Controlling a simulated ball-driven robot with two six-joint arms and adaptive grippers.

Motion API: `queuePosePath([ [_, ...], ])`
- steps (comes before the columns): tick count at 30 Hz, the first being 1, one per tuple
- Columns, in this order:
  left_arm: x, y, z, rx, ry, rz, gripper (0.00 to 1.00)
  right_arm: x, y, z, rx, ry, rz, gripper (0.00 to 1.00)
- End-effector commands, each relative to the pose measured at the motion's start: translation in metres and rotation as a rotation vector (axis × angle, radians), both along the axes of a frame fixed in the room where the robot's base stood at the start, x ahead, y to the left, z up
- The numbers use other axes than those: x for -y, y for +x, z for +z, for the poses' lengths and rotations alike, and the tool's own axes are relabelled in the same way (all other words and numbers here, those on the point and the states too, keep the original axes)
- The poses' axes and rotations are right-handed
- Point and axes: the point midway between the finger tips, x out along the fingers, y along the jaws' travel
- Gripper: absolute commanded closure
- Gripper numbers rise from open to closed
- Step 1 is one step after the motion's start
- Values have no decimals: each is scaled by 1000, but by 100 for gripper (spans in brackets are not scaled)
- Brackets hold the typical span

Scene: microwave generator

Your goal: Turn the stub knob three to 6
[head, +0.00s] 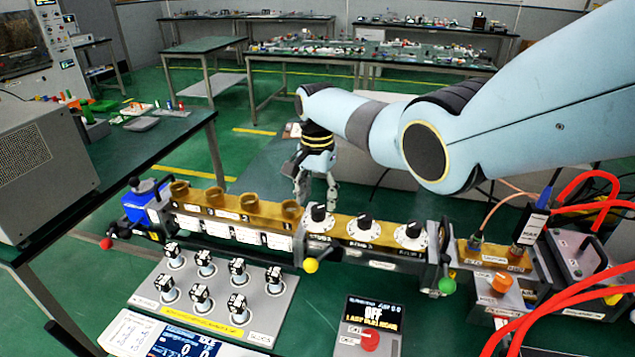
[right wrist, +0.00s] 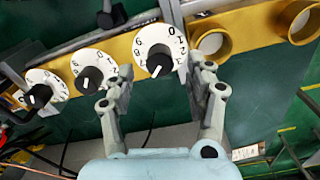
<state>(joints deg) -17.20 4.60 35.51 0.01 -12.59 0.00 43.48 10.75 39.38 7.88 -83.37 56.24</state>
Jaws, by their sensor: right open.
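Three black stub knobs on white numbered dials sit in a row on the brass bar: left (head: 318,212), middle (head: 364,223) and right (head: 412,231) in the head view. Which is number three is not readable. My right gripper (head: 316,190) is open and empty, above and behind the left knob. In the right wrist view, that knob (right wrist: 160,61) is the nearest and lies beyond and between the spread fingers (right wrist: 162,86). Its white mark points toward the bottom of the picture. The other two knobs (right wrist: 90,77) (right wrist: 39,94) are left of the fingers. My left gripper is out of view.
Brass rings (head: 250,202) stand left of the knobs. A grey plate (head: 255,310) with several black-and-white cubes lies in front. A yellow ball (head: 310,265) and green ball (head: 446,286) end levers on the front. Red cables (head: 560,290) crowd the right side.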

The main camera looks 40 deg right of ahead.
Motion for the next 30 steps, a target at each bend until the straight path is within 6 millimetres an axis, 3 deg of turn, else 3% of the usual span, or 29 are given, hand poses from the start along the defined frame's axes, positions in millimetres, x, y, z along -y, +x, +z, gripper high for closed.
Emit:
queuePosePath([
  [9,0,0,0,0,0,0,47,0,-1,36,0,0,1,45],
  [30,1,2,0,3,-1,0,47,0,-1,39,-2,0,0,45],
])
